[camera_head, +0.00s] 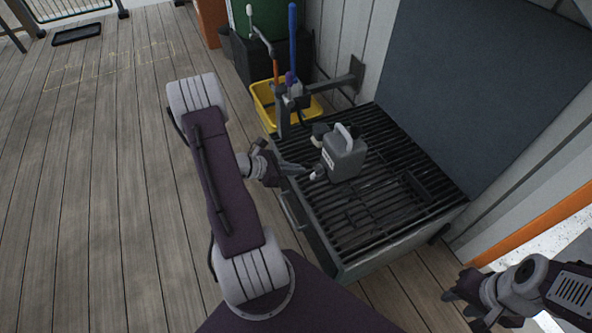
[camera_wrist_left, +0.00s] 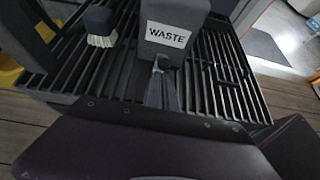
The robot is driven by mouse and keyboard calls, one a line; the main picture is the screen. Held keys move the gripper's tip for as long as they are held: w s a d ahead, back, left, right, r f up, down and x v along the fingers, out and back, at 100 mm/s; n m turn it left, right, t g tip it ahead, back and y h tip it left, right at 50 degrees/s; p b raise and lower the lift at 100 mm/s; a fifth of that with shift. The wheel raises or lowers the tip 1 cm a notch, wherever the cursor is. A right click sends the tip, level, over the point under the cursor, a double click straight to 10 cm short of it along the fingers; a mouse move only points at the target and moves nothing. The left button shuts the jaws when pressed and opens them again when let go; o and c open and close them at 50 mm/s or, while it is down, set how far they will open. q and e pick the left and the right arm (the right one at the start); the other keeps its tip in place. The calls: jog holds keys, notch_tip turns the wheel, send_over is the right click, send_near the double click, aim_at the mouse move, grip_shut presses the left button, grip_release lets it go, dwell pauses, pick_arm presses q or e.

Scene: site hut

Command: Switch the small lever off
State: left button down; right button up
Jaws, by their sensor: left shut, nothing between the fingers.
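I cannot pick out the small lever for certain. A grey metal bracket fixture (camera_head: 297,98) stands at the back left of the grated bench, with a tall blue handle (camera_head: 292,40) and a shorter orange one (camera_head: 276,70) rising at it. My left gripper (camera_head: 303,169) is shut and empty over the bench's left edge, beside a grey jug (camera_head: 345,158) and apart from the fixture. In the left wrist view its closed fingers (camera_wrist_left: 161,75) are in front of the jug, labelled WASTE (camera_wrist_left: 166,35). My right gripper (camera_head: 458,308) is open and empty at lower right, off the bench.
The black-grated bench (camera_head: 385,232) stands against a wall with a dark panel (camera_head: 480,80). A white-bristled brush (camera_wrist_left: 101,38) lies beside the jug. A yellow tub (camera_head: 262,103) is behind the bench.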

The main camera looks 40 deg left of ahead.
pick_arm(q)
jog(key=r+g+y+p, duration=0.1)
jog(key=p, duration=0.3)
jog(key=w+d+r+g+y+p, duration=0.1)
jog(key=r+g+p, duration=0.1)
jog(key=p, duration=0.3)
jog(key=w+r+g+p, duration=0.1)
jog(key=g+p, duration=0.1)
jog(key=p, duration=0.2)
jog(key=shift+w+d+r+y, duration=0.25)
jog(key=shift+d+r+y, duration=0.05)
jog(key=shift+r+y, duration=0.1)
jog(key=g+p, duration=0.1)
jog(key=p, duration=0.1)
jog(key=w+y+p, duration=0.1)
jog(key=p, duration=0.2)
jog(key=shift+w+d+r+g, duration=0.1)
jog(key=shift+d+g, duration=0.2)
jog(key=shift+g, duration=0.1)
jog(key=shift+f+b, duration=0.3)
jog(key=shift+f, duration=0.15)
jog(key=shift+r, duration=0.1)
jog(key=shift+r+p, duration=0.75)
jog(key=shift+r, duration=0.05)
